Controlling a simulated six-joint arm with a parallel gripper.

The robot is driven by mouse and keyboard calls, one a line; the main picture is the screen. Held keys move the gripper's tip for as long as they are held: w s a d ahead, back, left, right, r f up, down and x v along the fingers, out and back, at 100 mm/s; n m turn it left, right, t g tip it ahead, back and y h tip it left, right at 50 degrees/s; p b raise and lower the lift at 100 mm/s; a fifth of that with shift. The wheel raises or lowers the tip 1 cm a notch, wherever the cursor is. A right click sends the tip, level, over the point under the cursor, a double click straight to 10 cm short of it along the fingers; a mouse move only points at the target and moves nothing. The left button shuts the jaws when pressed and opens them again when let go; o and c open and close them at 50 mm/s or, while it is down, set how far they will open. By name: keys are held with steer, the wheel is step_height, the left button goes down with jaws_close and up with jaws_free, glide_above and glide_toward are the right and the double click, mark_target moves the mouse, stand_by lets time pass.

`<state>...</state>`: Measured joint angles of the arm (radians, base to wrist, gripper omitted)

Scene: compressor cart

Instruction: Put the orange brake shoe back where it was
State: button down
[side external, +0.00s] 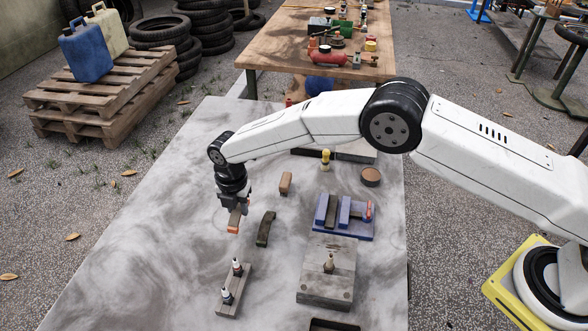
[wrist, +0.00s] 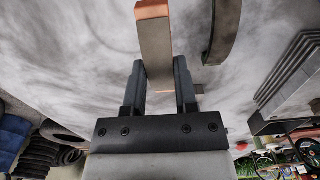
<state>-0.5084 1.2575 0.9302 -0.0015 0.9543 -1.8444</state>
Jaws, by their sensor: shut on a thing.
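My gripper (side external: 234,203) points down over the grey-white tabletop at left of centre. It is shut on a grey-tan bar with an orange end, which I take to be the orange brake shoe (side external: 234,222). In the wrist view the brake shoe (wrist: 155,40) stands between the two fingers (wrist: 159,68), its orange end away from the palm. In the side view the orange end hangs lowest. I cannot tell whether it touches the tabletop. A dark curved shoe (side external: 265,229) lies just right of it, and also shows in the wrist view (wrist: 223,30).
A brown block (side external: 285,183) stands behind the dark shoe. A blue fixture (side external: 343,228) and a grey block with a peg (side external: 325,284) stand to the right. A grey bar with two upright plugs (side external: 232,292) is in front. The tabletop's left side (side external: 150,250) is bare.

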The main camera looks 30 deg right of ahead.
mark_target(238, 214)
steer(key=shift+w+a+f, duration=0.1)
steer(key=shift+w+f, duration=0.1)
steer(key=shift+f, duration=1.5)
steer(key=shift+f, duration=0.2)
steer(key=shift+c, duration=2)
jaws_free()
steer(key=shift+r, duration=0.2)
steer(key=shift+r, duration=6)
